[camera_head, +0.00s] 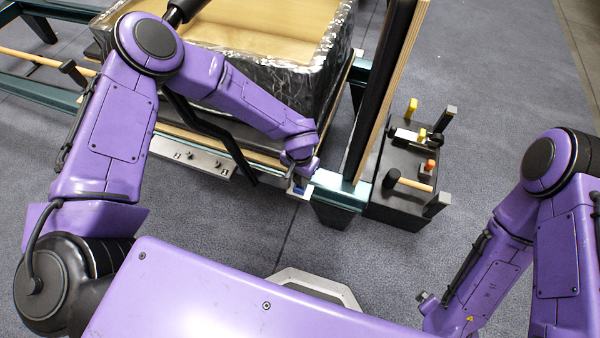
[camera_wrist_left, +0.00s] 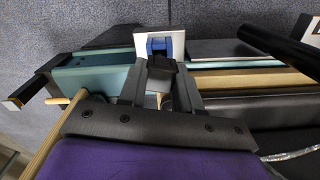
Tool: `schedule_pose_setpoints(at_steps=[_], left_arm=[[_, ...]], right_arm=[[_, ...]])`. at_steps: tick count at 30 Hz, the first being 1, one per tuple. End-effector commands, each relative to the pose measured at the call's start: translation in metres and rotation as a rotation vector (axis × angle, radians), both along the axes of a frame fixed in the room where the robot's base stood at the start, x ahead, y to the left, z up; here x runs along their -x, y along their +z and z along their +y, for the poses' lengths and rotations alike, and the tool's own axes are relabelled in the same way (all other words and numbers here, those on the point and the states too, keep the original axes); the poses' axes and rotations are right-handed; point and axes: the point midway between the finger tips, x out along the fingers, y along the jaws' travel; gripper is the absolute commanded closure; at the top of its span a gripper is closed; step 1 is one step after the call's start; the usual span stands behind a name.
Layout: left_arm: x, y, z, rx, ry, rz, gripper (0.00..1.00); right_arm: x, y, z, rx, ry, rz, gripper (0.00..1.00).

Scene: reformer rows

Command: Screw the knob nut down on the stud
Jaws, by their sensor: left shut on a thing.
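My left gripper (camera_head: 301,182) is at the near end of the teal frame rail, beside a white plate with a blue block. In the left wrist view, the left gripper (camera_wrist_left: 163,84) is shut on a dark knob nut (camera_wrist_left: 161,67) between its fingers. The blue block (camera_wrist_left: 166,44) stands just beyond the knob, in front of the white plate (camera_wrist_left: 147,29). The stud is hidden by the knob and fingers, so I cannot tell how far down the nut sits. My right arm shows at the right of the head view, but its gripper does not.
A black tool box (camera_head: 402,205) with yellow, orange and wood-handled items stands on the floor right of the rail. An upright padded board (camera_head: 379,90) rises between them. A wrapped wooden carriage (camera_head: 255,40) lies behind my left arm.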

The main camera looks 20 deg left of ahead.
Motion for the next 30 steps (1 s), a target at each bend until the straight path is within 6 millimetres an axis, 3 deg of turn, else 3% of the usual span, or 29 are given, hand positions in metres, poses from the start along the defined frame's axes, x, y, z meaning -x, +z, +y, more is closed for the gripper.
schedule_pose_setpoints(at_steps=[9,24,25,27,30], left_arm=[[0.0,-0.019,0.0,0.0,0.0,0.0,0.96],[0.0,-0.024,0.0,0.0,0.0,0.0,0.96],[0.0,-0.024,0.0,0.0,0.0,0.0,0.57],[0.0,-0.024,0.0,0.0,0.0,0.0,0.37],[0.0,-0.024,0.0,0.0,0.0,0.0,0.37]], right_arm=[[0.0,-0.01,0.0,0.0,0.0,0.0,0.0],[0.0,-0.012,0.0,0.0,0.0,0.0,0.0],[0.0,-0.012,0.0,0.0,0.0,0.0,0.0],[0.0,-0.012,0.0,0.0,0.0,0.0,0.0],[0.0,-0.012,0.0,0.0,0.0,0.0,0.0]])
